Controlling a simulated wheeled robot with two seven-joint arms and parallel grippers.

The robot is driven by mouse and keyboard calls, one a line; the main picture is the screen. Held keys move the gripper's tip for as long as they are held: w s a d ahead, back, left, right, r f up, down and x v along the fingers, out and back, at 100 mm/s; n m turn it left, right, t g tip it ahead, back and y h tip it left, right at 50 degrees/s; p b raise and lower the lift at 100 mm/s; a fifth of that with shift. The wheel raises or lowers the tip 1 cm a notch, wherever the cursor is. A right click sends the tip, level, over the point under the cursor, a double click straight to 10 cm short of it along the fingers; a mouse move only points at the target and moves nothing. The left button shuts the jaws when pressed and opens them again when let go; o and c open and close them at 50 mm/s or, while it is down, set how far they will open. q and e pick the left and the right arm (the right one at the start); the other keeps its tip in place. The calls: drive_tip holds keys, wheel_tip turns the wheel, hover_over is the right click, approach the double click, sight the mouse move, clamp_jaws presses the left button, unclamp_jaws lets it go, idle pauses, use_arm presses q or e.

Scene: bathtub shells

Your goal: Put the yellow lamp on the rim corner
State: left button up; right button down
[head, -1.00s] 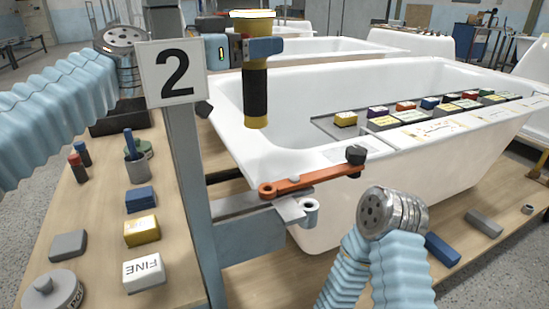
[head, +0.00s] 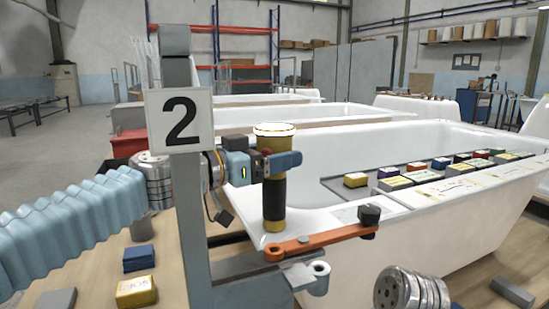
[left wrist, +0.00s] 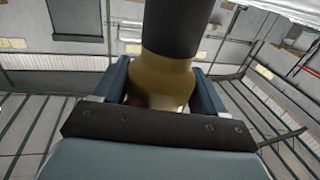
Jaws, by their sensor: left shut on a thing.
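The yellow lamp (head: 274,203) is an upright cylinder with a yellow top, a black middle and a yellow lower end. My left gripper (head: 276,164) is shut on it near the top. In the left wrist view the lamp (left wrist: 170,35) stands between the two fingers (left wrist: 158,88). The lamp's lower end is at the near left rim corner (head: 258,228) of the white bathtub shell (head: 430,228). I cannot tell whether it touches the rim. The fingers of my right gripper are out of view.
An orange clamp bar (head: 322,242) with a black knob lies just in front of the lamp's foot. A grey post with a "2" sign (head: 180,119) stands left of it. Several coloured blocks (head: 356,180) and cards lie along the tub. Blue and yellow blocks (head: 136,292) lie on the bench.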

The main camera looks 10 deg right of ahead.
use_arm(q)
drive_tip(key=shift+f, duration=0.1)
drive_tip(key=o, duration=1.5)
drive_tip(key=shift+r, duration=0.2)
drive_tip(key=b+v, duration=0.3)
drive_tip(key=v, duration=0.9)
drive_tip(key=shift+f, duration=0.1)
